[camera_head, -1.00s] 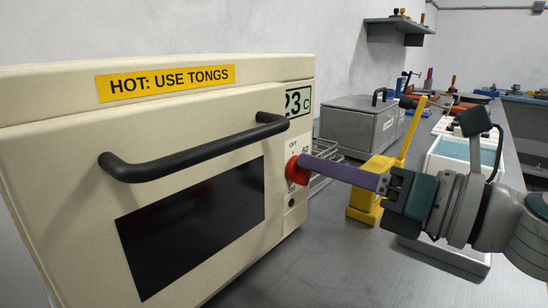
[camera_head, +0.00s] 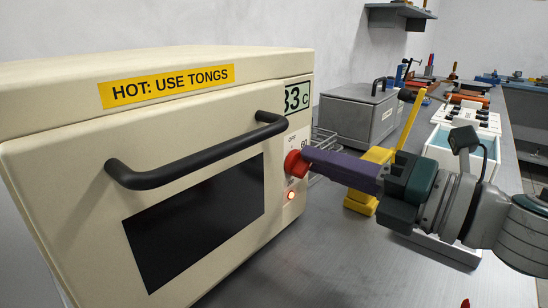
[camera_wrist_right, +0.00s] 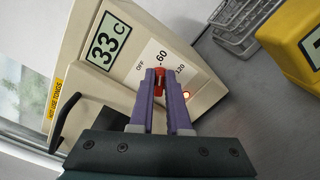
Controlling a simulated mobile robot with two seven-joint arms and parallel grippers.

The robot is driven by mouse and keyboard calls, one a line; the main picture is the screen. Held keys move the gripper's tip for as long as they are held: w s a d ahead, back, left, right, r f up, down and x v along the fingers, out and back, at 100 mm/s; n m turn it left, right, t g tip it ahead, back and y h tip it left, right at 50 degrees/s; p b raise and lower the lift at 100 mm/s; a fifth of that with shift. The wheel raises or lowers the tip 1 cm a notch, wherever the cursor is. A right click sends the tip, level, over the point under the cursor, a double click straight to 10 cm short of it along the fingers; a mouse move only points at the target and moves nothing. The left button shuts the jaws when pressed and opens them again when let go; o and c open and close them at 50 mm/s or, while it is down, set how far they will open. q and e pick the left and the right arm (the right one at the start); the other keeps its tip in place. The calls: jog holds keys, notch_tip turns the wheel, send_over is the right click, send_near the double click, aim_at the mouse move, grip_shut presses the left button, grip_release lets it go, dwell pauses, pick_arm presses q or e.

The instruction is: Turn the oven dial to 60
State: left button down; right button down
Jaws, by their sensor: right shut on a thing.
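The cream oven (camera_head: 60,150) fills the left of the head view, with a black handle (camera_head: 200,155) and dark window. Its red dial (camera_head: 294,165) is on the right side of the front; it also shows in the wrist view (camera_wrist_right: 158,82). The scale plate (camera_wrist_right: 165,60) reads OFF, 60 and 120. The dial's grip lies roughly towards 60, but its exact pointer is partly hidden by the fingers. My right gripper (camera_head: 308,163) has purple fingers shut on the dial from the right. A red lamp (camera_head: 291,196) glows below the dial. My left gripper is out of view.
A yellow stand (camera_head: 370,180) is close behind my right gripper. A wire rack (camera_head: 325,140) and a grey lidded box (camera_head: 358,115) stand beyond the oven. A white-rimmed tray (camera_head: 440,150) is farther right. The bench in front is clear.

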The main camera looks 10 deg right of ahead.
dwell(0.3)
jog(key=c, duration=0.9)
grip_release()
jog(key=v, duration=1)
jog(key=shift+b, duration=0.35)
